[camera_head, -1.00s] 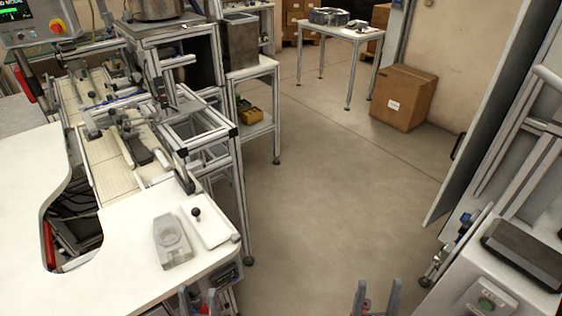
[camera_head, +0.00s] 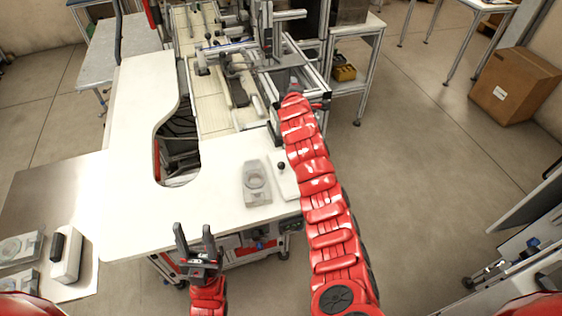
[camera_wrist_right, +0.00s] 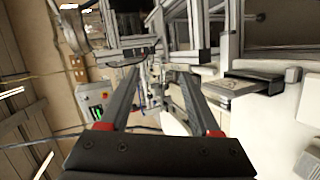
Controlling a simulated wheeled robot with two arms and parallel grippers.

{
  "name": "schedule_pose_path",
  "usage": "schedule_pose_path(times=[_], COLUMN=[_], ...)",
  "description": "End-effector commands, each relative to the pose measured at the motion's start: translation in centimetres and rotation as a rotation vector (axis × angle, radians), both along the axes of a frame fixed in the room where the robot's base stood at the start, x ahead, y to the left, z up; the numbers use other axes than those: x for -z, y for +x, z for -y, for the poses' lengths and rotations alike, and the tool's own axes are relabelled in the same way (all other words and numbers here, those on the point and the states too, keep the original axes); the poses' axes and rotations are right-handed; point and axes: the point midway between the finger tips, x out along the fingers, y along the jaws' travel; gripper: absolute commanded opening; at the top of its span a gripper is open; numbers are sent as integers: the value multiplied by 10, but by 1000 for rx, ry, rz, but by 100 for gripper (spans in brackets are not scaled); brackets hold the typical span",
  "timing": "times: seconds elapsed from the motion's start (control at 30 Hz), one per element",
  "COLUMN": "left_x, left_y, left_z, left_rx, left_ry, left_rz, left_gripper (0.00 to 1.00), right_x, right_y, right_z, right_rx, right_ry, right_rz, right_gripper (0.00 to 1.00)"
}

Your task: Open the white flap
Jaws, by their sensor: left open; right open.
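A flat white plate with a black ball knob (camera_head: 281,178), which looks like the white flap, lies at the right front corner of the white table (camera_head: 225,205). My right arm crosses over its right side and hides part of it. My right gripper reaches past it to the machine frame; its fingers are hard to make out in the head view. In the right wrist view my right gripper (camera_wrist_right: 160,78) is open and empty, with machine parts beyond it. My left gripper (camera_head: 195,238) is open and empty, in front of the table's front edge.
A grey dish-like part (camera_head: 256,184) lies left of the plate. The machine's metal frame (camera_head: 320,92) stands behind the table's corner. A white block with a black grip (camera_head: 68,258) and clear trays are at the lower left. Floor to the right is open, with a cardboard box (camera_head: 512,86).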

Motion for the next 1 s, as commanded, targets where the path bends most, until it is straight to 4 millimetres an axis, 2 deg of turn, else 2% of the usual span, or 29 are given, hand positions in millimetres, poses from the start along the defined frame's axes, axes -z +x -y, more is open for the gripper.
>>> schedule_pose_path(times=[0.03, 0.07, 0.17, 0.3, 0.4, 0.5, 0.6, 0.73, 1.0], left_x=[0, 0, 0, 0, 0, 0, 0, 2, 7], left_y=[0, 0, 0, 0, 0, 0, 0, 0, 0], left_z=[0, 0, 0, 0, 0, 0, 0, 0, 0], left_rx=[0, 0, 0, 0, 0, 0, 0, 0, 0], left_ry=[0, 0, 0, 0, 0, 0, 0, 0, 0], left_rz=[0, 0, 0, 0, 0, 0, 0, 0, 0], left_gripper=[50, 50, 50, 50, 50, 50, 50, 50, 50], right_x=[-15, -17, -18, -16, -15, -16, -14, -2, 49], right_y=[-4, -10, -46, -112, -153, -178, -187, -186, -176], right_z=[-3, 0, 0, -11, -21, -28, -30, -29, -29], right_rx=[24, 38, 44, -34, -111, -164, -188, -186, -186], right_ry=[-43, -73, -135, -158, -155, -149, -149, -152, -152], right_rz=[-88, -161, -418, -736, -896, -987, -1023, -1027, -1026], right_gripper=[64, 64, 64, 64, 64, 64, 64, 64, 64])
